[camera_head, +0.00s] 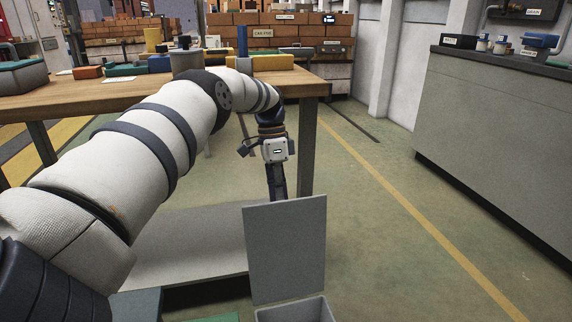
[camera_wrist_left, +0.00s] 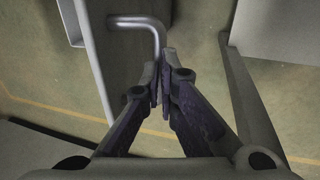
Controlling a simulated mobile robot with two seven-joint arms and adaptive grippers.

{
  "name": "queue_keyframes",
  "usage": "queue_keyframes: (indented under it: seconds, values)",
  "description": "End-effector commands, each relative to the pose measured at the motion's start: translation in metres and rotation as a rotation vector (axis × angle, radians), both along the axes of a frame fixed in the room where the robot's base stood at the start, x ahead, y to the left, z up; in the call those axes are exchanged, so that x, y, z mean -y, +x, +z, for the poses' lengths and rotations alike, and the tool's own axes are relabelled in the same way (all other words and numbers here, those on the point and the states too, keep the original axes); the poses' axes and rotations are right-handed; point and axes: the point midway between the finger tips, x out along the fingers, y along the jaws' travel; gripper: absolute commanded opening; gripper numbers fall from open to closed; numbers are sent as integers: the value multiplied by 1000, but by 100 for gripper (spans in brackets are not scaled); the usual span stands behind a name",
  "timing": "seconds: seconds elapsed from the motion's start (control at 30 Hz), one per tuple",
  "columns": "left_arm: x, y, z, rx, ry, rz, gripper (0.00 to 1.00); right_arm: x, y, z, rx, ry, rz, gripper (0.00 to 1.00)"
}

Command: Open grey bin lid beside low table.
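The grey bin (camera_head: 292,314) stands low at the bottom of the head view, beside a low grey table (camera_head: 190,240). Its flat grey lid (camera_head: 285,250) stands upright, so the bin mouth is uncovered. My left gripper (camera_head: 277,185) points down behind the lid's upper left edge. In the left wrist view, the lid shows nearly edge-on (camera_wrist_left: 92,55), with a bent metal handle (camera_wrist_left: 140,22) sticking out from it. The left fingertips (camera_wrist_left: 161,80) are close together on the handle's bar and hide part of it. My right gripper is not in view.
A wooden workbench (camera_head: 110,93) with blocks and tools lies under and behind my left arm; its leg (camera_head: 309,150) is near the gripper. A grey counter (camera_head: 490,130) stands at right. The floor between, with a yellow line (camera_head: 400,200), is clear.

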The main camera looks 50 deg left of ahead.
Motion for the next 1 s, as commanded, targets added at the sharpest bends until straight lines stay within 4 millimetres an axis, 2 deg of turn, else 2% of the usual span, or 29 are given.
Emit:
queue_keyframes:
  seconds: [0.03, 0.43, 0.57, 0.73, 1.0]
  values:
    - [19, -13, -30, -64, -55, -6, 0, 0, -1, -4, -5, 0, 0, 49]
    - [20, -12, -28, -61, -57, -12, 0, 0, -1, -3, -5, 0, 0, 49]
    - [21, -12, -28, -60, -57, -14, 31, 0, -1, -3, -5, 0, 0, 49]
    - [19, -12, -27, -59, -54, -13, 34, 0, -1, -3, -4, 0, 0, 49]
    - [18, -12, -25, -59, -50, -13, 31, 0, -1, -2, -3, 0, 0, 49]
